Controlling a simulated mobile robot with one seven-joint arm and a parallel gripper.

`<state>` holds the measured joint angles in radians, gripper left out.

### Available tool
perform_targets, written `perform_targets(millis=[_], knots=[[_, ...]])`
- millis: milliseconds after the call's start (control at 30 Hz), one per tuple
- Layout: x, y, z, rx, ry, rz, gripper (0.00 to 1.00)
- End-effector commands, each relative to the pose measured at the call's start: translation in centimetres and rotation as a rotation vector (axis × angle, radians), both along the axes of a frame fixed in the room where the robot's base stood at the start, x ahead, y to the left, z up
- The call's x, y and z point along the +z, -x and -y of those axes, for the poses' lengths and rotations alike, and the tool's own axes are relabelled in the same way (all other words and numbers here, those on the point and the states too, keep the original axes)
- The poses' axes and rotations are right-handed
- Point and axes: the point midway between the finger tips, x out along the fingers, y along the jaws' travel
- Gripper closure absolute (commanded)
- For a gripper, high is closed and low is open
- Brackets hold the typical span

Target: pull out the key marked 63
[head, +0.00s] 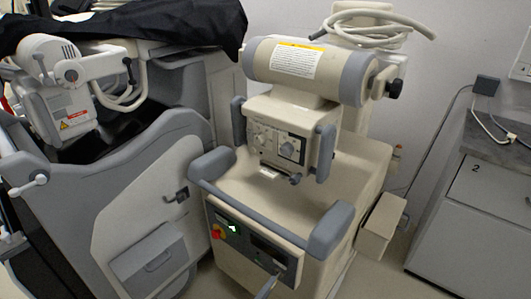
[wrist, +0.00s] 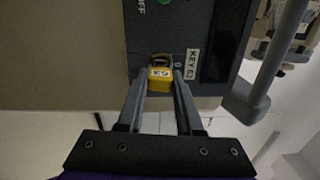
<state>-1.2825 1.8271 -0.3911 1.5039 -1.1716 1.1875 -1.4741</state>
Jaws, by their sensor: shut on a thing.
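A yellow key tag (wrist: 160,78) sits at a dark panel (wrist: 226,40) in the wrist view. It bears a small pale label with dark marks, too small and blurred to read surely. My gripper (wrist: 162,76) is shut on the yellow key, one finger on each side of it. The key is at the panel's lower edge beside a white label reading KEY (wrist: 192,64). Whether its shaft is in the lock is hidden. I cannot make out my gripper in the head view.
A grey bar (wrist: 275,70) stands close to the right of my gripper in the wrist view. In the head view, a beige mobile X-ray cart (head: 345,175) stands mid-room, a draped cart (head: 150,190) at left, and a grey cabinet (head: 470,225) at right.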

Motion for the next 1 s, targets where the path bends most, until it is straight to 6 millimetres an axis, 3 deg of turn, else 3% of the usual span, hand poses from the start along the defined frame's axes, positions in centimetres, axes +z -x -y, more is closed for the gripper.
perform_targets(millis=[1000], knots=[[-0.1, 2.9, -2.1, 0.001, 0.0, 0.0, 1.0]])
